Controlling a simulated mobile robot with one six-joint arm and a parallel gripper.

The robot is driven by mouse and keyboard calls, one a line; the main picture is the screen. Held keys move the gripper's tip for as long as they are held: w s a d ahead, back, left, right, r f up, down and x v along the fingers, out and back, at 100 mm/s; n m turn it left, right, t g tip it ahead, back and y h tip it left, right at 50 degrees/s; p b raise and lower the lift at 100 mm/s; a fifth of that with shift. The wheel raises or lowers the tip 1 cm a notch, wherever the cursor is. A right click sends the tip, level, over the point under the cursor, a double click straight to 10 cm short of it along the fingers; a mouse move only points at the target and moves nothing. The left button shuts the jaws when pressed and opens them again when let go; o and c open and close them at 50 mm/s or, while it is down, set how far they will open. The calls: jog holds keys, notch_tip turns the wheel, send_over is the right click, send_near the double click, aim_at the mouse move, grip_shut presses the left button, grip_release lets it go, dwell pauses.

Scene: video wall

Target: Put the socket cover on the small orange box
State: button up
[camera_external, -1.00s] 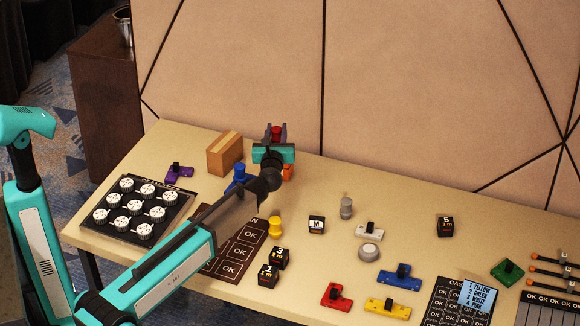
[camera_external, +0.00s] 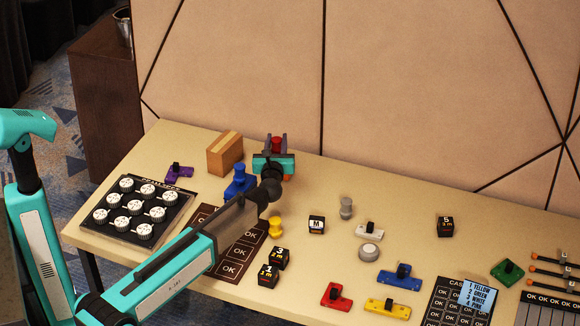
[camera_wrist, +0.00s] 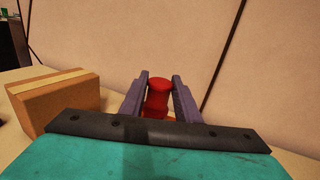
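My gripper (camera_external: 275,142) is at the back of the table, shut on a red knob-shaped piece that may be the socket cover (camera_external: 276,144). In the wrist view the red piece (camera_wrist: 158,97) is upright between the two grey fingers (camera_wrist: 160,95), which lie close against its sides. A small patch of the orange box (camera_external: 288,178) shows just below my gripper; the rest is hidden. Some orange also shows at the foot of the red piece in the wrist view. I cannot tell whether the red piece touches the box.
A brown cardboard box (camera_external: 225,153) stands just left of my gripper. A blue knobbed piece (camera_external: 238,181) and a yellow one (camera_external: 275,227) are nearby. A panel of white knobs (camera_external: 143,208) lies at left.

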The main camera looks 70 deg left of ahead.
jog(key=o, duration=0.3)
jog(key=shift+o, duration=0.3)
jog(key=shift+r, duration=0.2)
jog(key=v, duration=1.2)
jog(key=shift+w, duration=0.1)
dwell(0.6)
